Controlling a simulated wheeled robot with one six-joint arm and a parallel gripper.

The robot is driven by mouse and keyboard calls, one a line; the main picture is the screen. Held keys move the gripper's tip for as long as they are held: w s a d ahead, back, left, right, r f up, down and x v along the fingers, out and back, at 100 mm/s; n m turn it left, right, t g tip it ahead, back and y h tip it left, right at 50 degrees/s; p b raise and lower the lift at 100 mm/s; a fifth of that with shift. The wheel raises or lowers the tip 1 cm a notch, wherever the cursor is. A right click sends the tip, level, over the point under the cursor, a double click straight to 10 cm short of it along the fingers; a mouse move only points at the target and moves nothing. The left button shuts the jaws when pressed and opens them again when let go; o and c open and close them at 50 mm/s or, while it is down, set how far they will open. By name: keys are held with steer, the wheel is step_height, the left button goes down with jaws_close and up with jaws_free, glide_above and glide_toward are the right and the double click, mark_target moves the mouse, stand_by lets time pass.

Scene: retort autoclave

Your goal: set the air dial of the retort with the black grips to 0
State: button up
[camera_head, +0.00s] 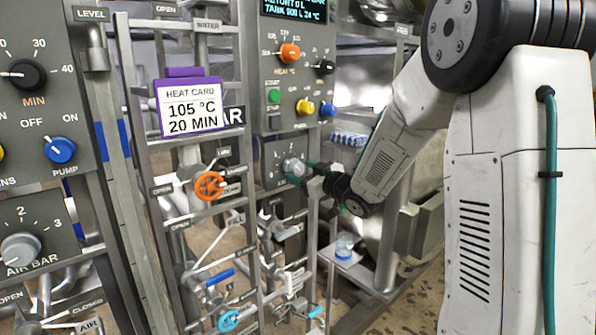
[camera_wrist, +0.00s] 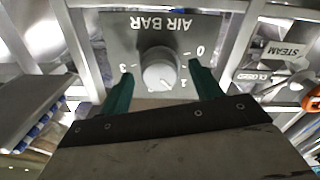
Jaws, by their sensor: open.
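My gripper (camera_head: 318,183) is at the air dial (camera_head: 294,167) low on the middle panel. In the wrist view the AIR BAR dial (camera_wrist: 158,66) appears upside down, a round pale grey knob with 0 at right and 3 at left. Its white mark points down, slightly right, seemingly near 1; the exact setting is hard to read. My open green fingers (camera_wrist: 158,92) stand on either side of the knob, with visible gaps. No black grips clearly show on this retort, so I cannot confirm which retort it is.
A nearer panel at left has another AIR BAR dial (camera_head: 20,250). Between the panels stand a rack with a purple-topped heat card (camera_head: 187,105) and an orange valve wheel (camera_head: 209,186). Pipes and valves crowd below. A small shelf (camera_head: 343,256) holds a blue-and-clear item.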

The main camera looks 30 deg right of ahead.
steer(key=shift+x, duration=1.05)
steer(key=c, duration=1)
steer(key=shift+n, duration=0.4)
steer(key=n, duration=0.5)
steer(key=shift+d+n, duration=0.1)
steer(key=shift+n, duration=0.2)
steer(key=n, duration=0.5)
steer(key=shift+n, duration=0.4)
steer(key=o, duration=1)
